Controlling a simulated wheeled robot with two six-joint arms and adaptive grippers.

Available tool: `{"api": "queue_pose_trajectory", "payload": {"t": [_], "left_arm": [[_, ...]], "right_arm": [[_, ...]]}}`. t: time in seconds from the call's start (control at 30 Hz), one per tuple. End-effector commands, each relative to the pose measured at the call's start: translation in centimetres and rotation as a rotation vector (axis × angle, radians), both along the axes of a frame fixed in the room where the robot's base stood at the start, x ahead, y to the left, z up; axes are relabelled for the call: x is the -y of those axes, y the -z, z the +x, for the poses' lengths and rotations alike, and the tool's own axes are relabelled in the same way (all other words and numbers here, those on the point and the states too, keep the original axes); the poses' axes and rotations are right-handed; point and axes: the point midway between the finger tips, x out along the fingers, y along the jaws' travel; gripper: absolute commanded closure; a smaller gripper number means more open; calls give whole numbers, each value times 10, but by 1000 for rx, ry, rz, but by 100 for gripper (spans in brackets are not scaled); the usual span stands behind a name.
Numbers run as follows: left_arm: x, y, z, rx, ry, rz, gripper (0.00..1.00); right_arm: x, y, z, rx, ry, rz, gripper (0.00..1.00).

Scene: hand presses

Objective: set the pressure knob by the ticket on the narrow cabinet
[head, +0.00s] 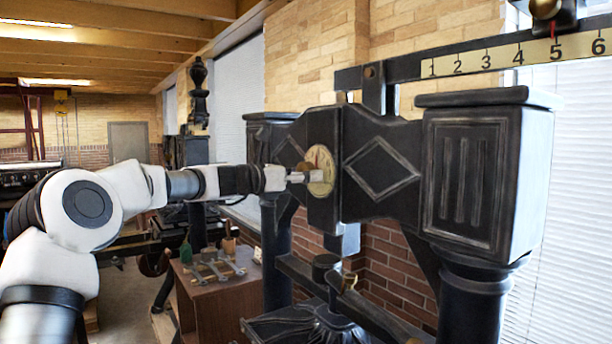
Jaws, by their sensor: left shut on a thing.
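A round brass dial (322,171) sits on the front of the black iron press head. My left gripper (300,177) reaches in from the left and is shut on the pressure knob at the dial's centre. The jaws mostly hide the knob, and I cannot read its setting. The narrow wooden cabinet (222,308) stands below and left of the press. A small pale piece (257,255) at the right of its top may be the ticket; no writing is legible. My right gripper is out of view.
A thick press column (470,305) stands at right.

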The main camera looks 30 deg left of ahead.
Motion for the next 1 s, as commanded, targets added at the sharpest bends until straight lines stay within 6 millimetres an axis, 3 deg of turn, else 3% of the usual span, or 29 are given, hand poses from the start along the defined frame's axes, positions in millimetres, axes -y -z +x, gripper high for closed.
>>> {"api": "queue_pose_trajectory", "payload": {"t": [0.37, 1.0], "left_arm": [[-1, 2, 0, 54, 0, 127, 82], [-2, 2, 0, 274, 0, 660, 82]], "right_arm": [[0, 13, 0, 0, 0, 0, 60], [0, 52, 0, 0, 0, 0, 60]]}}
